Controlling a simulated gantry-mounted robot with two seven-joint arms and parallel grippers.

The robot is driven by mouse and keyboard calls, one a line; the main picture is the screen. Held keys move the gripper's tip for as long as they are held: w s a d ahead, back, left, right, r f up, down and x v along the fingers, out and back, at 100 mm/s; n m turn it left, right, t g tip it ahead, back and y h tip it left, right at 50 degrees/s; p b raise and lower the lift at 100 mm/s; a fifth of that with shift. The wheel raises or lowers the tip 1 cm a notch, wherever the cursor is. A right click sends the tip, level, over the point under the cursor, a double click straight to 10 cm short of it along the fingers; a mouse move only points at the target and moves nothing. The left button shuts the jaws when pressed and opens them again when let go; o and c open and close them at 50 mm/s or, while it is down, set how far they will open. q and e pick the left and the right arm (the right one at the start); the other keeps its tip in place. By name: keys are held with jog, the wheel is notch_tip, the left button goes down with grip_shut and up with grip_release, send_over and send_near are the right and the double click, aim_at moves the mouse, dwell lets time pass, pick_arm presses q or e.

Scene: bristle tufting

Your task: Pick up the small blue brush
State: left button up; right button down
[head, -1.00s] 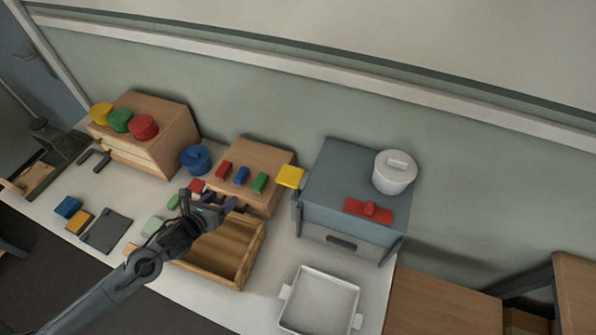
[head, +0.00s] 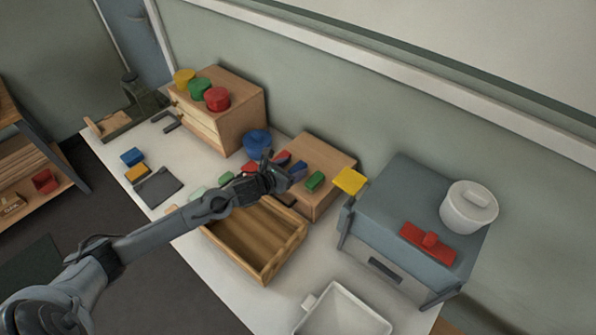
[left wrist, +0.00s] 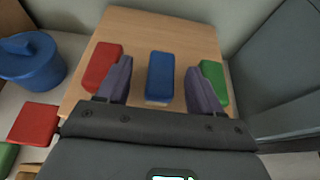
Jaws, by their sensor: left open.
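The small blue brush (head: 299,168) is a blue block on top of a low wooden box (head: 335,168), between a red block (head: 283,157) and a green block (head: 314,181). My left gripper (head: 284,170) is at the box, close to the brush, and partly hides it in the head view. In the left wrist view the blue brush (left wrist: 160,76) lies between the two spread fingers of my left gripper (left wrist: 160,88), with a gap on each side. The red block (left wrist: 103,66) and green block (left wrist: 214,82) lie outside the fingers. My right gripper is not in view.
A blue lidded pot (head: 257,143) stands left of the box. An open wooden drawer (head: 275,262) lies in front. A grey cabinet (head: 400,195) with a white pot (head: 468,208) and red piece (head: 428,243) stands right. A yellow piece (head: 350,181) is beside the box.

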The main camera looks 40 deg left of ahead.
aim_at(297, 168)
pick_arm(q)
jog(key=shift+f+x, duration=0.15)
jog(key=shift+x, duration=1.2)
jog(key=shift+f+x, duration=0.1)
jog(key=shift+x, duration=1.2)
jog(key=shift+s+d, duration=0.15)
jog(key=shift+c, duration=0.5)
jog(key=c, duration=1)
